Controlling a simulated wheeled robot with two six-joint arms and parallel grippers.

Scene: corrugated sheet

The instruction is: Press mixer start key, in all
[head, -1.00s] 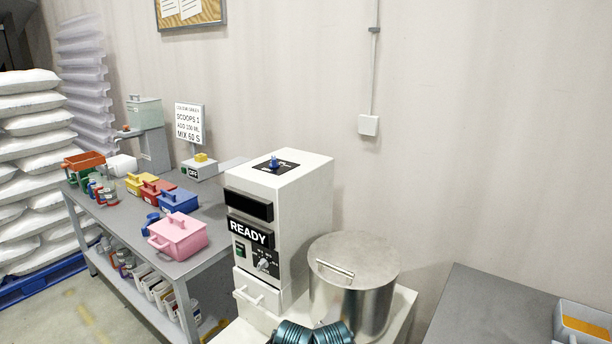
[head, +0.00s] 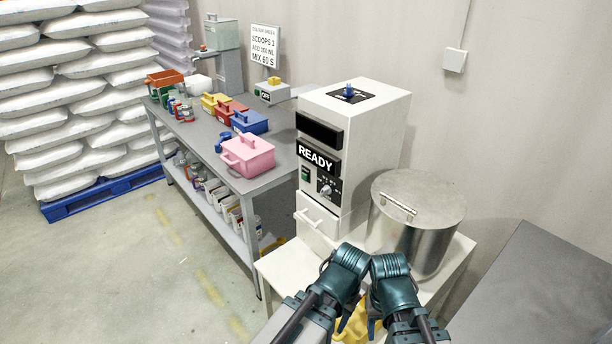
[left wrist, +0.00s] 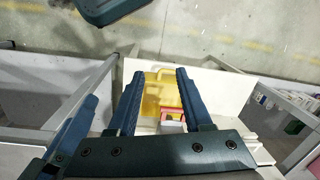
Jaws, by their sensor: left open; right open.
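The mixer (head: 375,130) is a white cabinet on a white stand in the head view, with a black display reading READY (head: 318,159). A small green key (head: 305,174), likely the start key, sits below the display, left of a dial (head: 326,190). A lidded steel pot (head: 412,225) stands right of the cabinet. My right gripper (head: 374,318) is low at the bottom of the head view, partly hidden by my arms, below and apart from the key. My left gripper (left wrist: 158,88) is open and empty in the left wrist view, above a yellow object (left wrist: 160,97).
A grey table (head: 285,160) left of the mixer carries pink (head: 247,155), blue, red and yellow lidded boxes. A sign (head: 265,45) stands behind them. Another grey surface (head: 530,285) is at right. Stacked white sacks (head: 80,100) stand on a blue pallet; floor in front is clear.

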